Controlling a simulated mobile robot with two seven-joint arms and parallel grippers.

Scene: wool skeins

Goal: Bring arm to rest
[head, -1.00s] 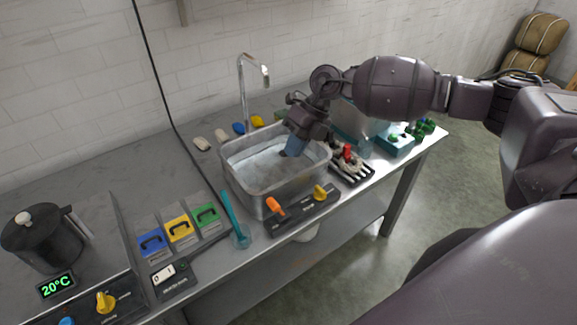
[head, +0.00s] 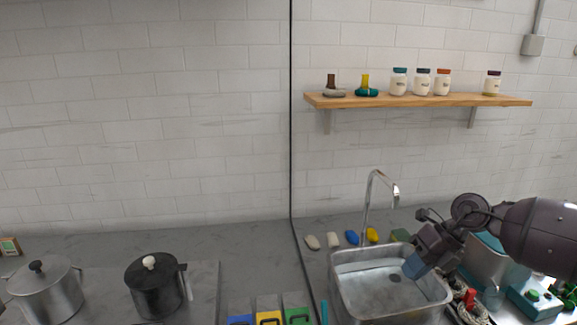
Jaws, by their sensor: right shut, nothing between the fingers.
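My right arm reaches in from the right in the head view. My right gripper (head: 414,267) is shut and empty, with its bluish fingertips over the right part of the metal sink basin (head: 342,290). The fingers do not hold anything. My left arm and left gripper are not in the picture.
A curved tap (head: 368,195) stands behind the basin. Small coloured pieces, including a blue one (head: 351,237), lie along its back edge. A black pot (head: 156,287) and a steel pot (head: 47,290) stand at left. A wooden shelf (head: 420,101) with jars hangs above.

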